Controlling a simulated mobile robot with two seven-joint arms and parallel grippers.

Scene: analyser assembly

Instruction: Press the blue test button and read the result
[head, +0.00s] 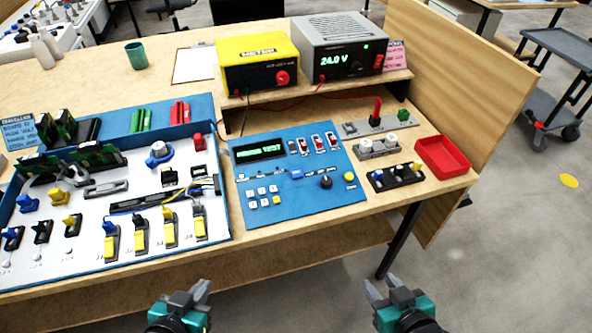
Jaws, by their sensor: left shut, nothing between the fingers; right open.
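The blue test button (296,173) sits on the blue control panel (290,212), right of the keypad and left of a black knob. The panel's dark display (259,149) shows green text that seems to read "PRESS TEST". My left gripper (198,291) is shut and empty, in front of the bench's front edge, left of and nearer than the button. My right gripper (380,286) is open and empty, also in front of the bench, to the right of the button. Neither gripper touches the panel.
A white-topped assembly board (135,255) with switches and connectors fills the bench's left. A yellow meter (258,62) and a grey supply (338,48) reading 24.0 V stand on a shelf behind. A red tray (443,158) and connector blocks (396,177) lie right of the panel.

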